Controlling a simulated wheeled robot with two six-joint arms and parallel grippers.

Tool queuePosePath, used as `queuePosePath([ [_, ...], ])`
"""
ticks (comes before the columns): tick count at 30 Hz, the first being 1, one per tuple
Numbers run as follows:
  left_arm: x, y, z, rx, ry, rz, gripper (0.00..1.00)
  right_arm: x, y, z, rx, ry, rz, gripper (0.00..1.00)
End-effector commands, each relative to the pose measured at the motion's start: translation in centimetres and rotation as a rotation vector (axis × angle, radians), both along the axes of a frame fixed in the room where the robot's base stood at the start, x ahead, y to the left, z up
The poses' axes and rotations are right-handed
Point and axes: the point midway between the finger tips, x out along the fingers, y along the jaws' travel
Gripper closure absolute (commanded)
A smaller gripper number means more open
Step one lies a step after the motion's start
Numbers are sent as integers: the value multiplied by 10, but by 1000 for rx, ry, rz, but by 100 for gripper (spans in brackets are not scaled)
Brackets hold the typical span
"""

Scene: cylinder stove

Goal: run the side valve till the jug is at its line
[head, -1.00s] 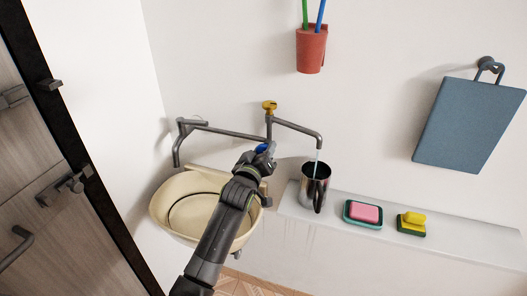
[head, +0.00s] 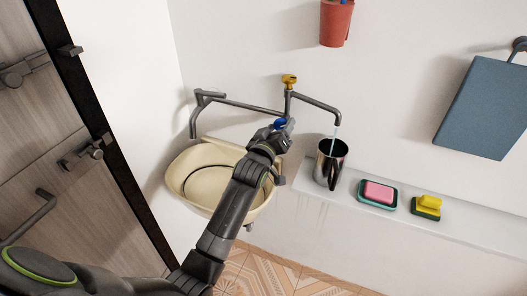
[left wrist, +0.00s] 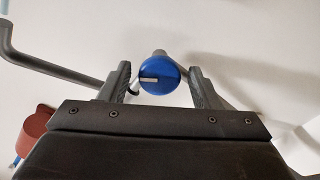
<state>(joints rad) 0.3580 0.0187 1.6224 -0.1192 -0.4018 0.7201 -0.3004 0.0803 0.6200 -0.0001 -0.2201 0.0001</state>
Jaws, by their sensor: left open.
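A metal jug (head: 330,160) with a dark handle stands on the white shelf, under the right spout. A thin stream of water (head: 336,135) falls from that spout into it. The water level and any line on the jug cannot be made out. The blue round valve knob (left wrist: 160,79) has a pale bar mark; it also shows in the head view (head: 279,124). My left gripper (head: 282,132) is at the knob. In the left wrist view its two fingers (left wrist: 160,82) stand open on either side of the knob, with gaps. A yellow knob (head: 289,80) sits higher on the pipe.
A cream basin (head: 184,183) is below the left spout (head: 193,122). A pink sponge in a teal dish (head: 377,194) and a yellow sponge (head: 428,204) lie right of the jug. A blue board (head: 483,108) and a red cup (head: 335,25) hang on the wall.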

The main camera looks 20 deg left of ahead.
Motion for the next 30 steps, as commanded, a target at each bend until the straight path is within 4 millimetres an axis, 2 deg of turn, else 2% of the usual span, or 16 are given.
queuePosePath([
  [21, -125, 4, -2, -4, 1, 1, 43, 0, 0, -24, 0, 0, 0, 100],
  [25, -144, 5, -2, -3, 1, 0, 43, 0, 0, -27, 0, 0, 0, 100],
  [30, -157, 5, -1, -1, 0, 0, 43, 0, 0, -30, 1, 0, 0, 100],
])
